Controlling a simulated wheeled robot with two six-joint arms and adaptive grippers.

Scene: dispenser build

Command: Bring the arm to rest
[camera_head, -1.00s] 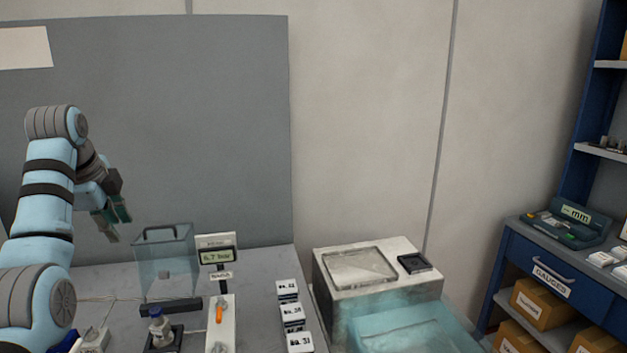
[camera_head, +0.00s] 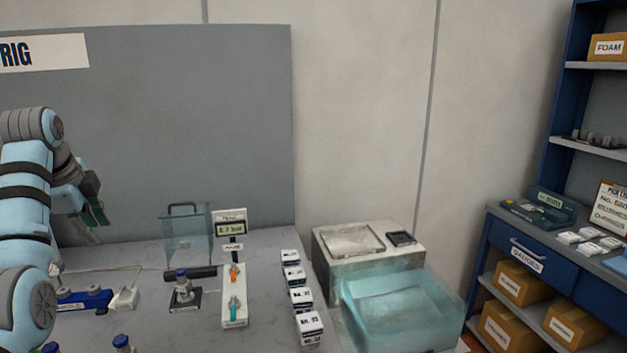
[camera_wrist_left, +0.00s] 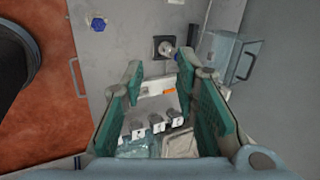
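My left arm (camera_head: 25,200), light blue with black bands, stands raised at the left of the head view. Its gripper (camera_head: 95,218) hangs fingers-down in the air in front of the grey panel, above the bench. In the left wrist view the two green-padded fingers (camera_wrist_left: 159,75) are spread apart with nothing between them. Below them, well out of reach, lie the bench and its fittings. My right arm and gripper are in neither view.
The grey bench (camera_head: 270,260) holds a clear box (camera_head: 185,238), a pressure display (camera_head: 231,228), a valve strip (camera_head: 235,308) and several white boxes (camera_head: 300,297). A machine with a teal tray (camera_head: 400,300) stands right of it. A blue shelf unit (camera_head: 500,240) is at far right.

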